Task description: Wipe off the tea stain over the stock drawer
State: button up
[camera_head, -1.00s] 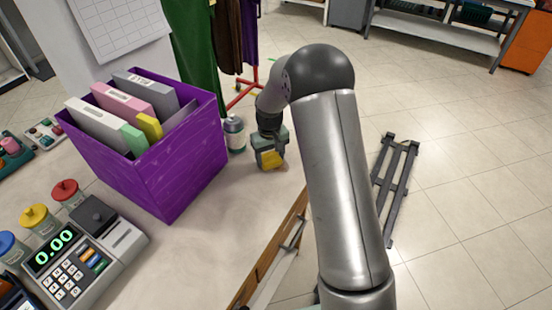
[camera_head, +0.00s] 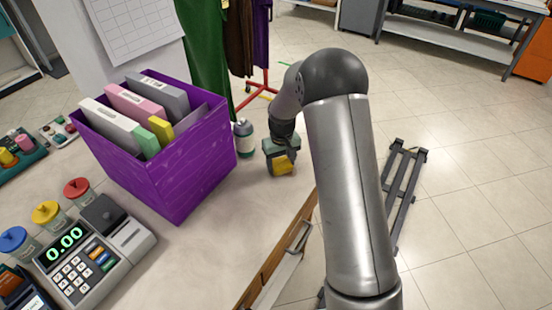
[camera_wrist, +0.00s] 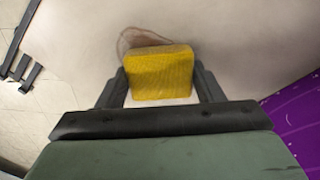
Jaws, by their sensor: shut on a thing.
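A yellow sponge (camera_wrist: 160,72) is between the fingers of my gripper (camera_wrist: 160,88) in the wrist view. My gripper is shut on it, and it is low over or on the pale countertop. The brownish tea stain (camera_wrist: 130,37) shows as a curved mark just beyond the sponge; the sponge hides part of it. In the head view the sponge (camera_head: 284,167) is under my gripper (camera_head: 282,163) near the counter's edge, and I cannot make out the stain there. The stock drawer (camera_head: 285,250) seems to be the wooden front with a metal handle below the counter edge.
A purple bin (camera_head: 190,175) of folders stands left of my gripper, with a lidded bottle (camera_head: 244,138) between them. A cash register (camera_head: 85,258) and jars stand front left. Hanging garments (camera_head: 205,50) are behind. The countertop before my gripper is clear.

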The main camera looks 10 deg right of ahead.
aim_at(295, 178)
jog(key=shift+s+d, duration=1.8)
jog(key=shift+d, duration=0.25)
jog(key=shift+s+d, duration=0.15)
jog(key=shift+s, duration=0.1)
jog(key=shift+a+f, duration=0.1)
jog(key=shift+a, duration=0.2)
jog(key=shift+w+a, duration=1.65)
jog(key=shift+a, duration=0.25)
jog(key=shift+w+a, duration=1.6)
jog(key=shift+a, duration=0.3)
jog(key=shift+w+a, duration=0.2)
jog(key=shift+s+d+b, duration=0.5)
jog(key=shift+s+d, duration=1.3)
jog(key=shift+d, duration=0.25)
jog(key=shift+s+d+b, duration=0.45)
jog(key=shift+s+d, duration=1.3)
jog(key=shift+d, duration=0.25)
jog(key=shift+d+r+p, duration=0.1)
jog(key=shift+r+p, duration=0.25)
jog(key=shift+r, duration=0.05)
notch_tip(295, 178, up, 2)
notch_tip(295, 178, up, 6)
jog(key=p, duration=0.3)
jog(key=shift+f+p, duration=0.2)
jog(key=shift+p, duration=0.2)
